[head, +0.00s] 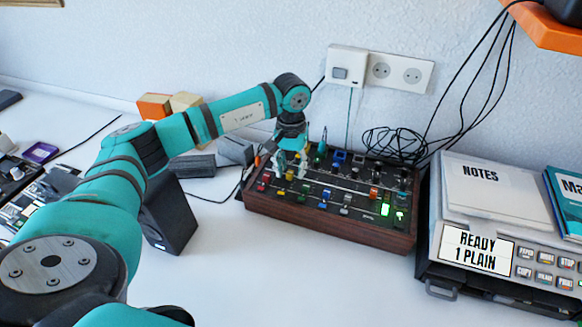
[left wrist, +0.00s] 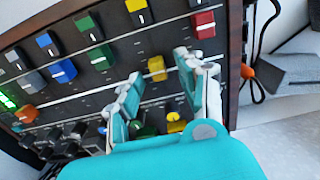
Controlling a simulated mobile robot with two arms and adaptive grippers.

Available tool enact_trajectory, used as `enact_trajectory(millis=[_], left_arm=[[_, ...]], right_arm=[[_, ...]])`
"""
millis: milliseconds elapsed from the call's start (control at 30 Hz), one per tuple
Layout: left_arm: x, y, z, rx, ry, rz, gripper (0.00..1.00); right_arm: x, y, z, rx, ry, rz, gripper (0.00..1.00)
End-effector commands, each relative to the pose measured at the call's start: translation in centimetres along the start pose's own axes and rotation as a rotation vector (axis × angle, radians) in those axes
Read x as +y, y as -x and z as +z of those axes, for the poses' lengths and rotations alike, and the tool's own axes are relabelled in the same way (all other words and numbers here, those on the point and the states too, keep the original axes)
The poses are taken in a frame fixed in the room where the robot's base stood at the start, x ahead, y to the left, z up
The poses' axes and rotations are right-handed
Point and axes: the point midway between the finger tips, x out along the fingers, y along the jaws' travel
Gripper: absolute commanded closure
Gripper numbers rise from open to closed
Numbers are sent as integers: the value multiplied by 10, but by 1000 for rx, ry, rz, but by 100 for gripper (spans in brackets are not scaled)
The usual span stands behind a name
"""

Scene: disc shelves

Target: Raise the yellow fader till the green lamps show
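The yellow fader (head: 289,176) is on the dark mixing console (head: 350,232) with wooden sides. In the left wrist view its yellow cap (left wrist: 157,68) is just beyond the gap between my fingertips, and it sits farther up its slot than the green cap beside it. My left gripper (head: 290,160) is low over the console's left part. In the left wrist view its two fingers (left wrist: 158,85) are apart; I cannot tell whether they touch the cap. Green lamps (head: 386,209) glow at the console's right; a glow also shows in the left wrist view (left wrist: 6,103). My right gripper is out of view.
Other coloured fader caps flank the yellow one, such as green (left wrist: 100,55) and red (left wrist: 203,25). Knobs fill the console's back. A black speaker (head: 168,215) stands left, a grey machine (head: 480,262) right. Loose cables lie behind. The table front is clear.

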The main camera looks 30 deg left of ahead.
Motion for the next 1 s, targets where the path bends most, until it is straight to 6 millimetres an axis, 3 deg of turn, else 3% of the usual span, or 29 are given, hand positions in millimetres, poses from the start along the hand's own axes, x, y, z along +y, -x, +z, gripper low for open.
enact_trajectory(millis=[600, 1000], left_arm=[[0, 108, -2, 2, 1, 2, 62], [0, 118, -1, 0, 1, 0, 62]], right_arm=[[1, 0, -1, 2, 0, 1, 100], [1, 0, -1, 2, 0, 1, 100]])
